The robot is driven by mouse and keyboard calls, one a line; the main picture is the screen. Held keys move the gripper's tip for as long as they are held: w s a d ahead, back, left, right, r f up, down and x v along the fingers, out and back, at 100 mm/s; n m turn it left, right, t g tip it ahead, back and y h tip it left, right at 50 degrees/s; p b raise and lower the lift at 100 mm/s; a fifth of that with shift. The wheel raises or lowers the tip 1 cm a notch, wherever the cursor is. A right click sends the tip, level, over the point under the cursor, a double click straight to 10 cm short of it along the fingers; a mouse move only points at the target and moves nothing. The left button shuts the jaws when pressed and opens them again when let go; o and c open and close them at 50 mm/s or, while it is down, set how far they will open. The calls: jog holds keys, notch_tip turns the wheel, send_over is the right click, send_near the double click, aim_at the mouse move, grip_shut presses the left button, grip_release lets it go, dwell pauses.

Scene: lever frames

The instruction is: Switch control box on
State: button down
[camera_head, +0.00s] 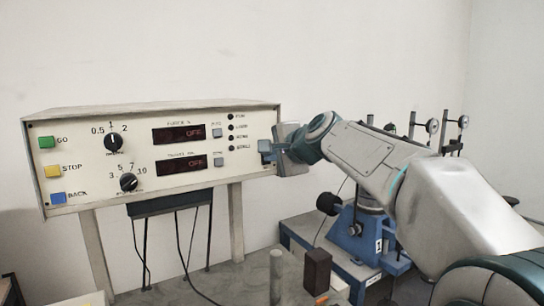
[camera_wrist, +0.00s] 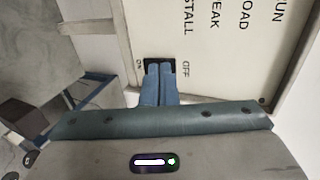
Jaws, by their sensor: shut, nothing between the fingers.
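The control box (camera_head: 90,140) is a cream panel on legs, with green, yellow and blue buttons and two dark knobs on its left. The fingers cover most of the switch. I cannot tell whether they touch it or which way it is set.
A blue machine with a black knob (camera_head: 328,203) stands below and right of the box, under my arm. Several round gauges on posts (camera_head: 432,126) stand behind it. A dark block (camera_head: 317,270) and a grey post (camera_head: 276,277) are in front. Cables hang below the box.

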jog(key=shift+d+f, duration=0.1)
jog(key=b+v, duration=0.3)
jog(key=v, duration=1.1)
jog(key=shift+f, duration=0.15)
jog(key=s+d+f+n+g+h, duration=0.2)
jog(key=s+f, duration=0.5)
jog(key=f, duration=0.6)
jog(key=s+d+f+n+g+h, duration=0.3)
jog(key=s+d+f+n, duration=0.2)
jog(key=f, duration=0.8)
jog(key=s+d+f+n+g+h, duration=0.3)
jog(key=s+d+f, duration=0.3)
jog(key=s+f, duration=0.5)
notch_tip(320, 180, down, 2)
jog(key=shift+s+f+n, duration=0.15)
jog(key=shift+s+n, duration=0.05)
jog(key=shift+n, duration=0.1)
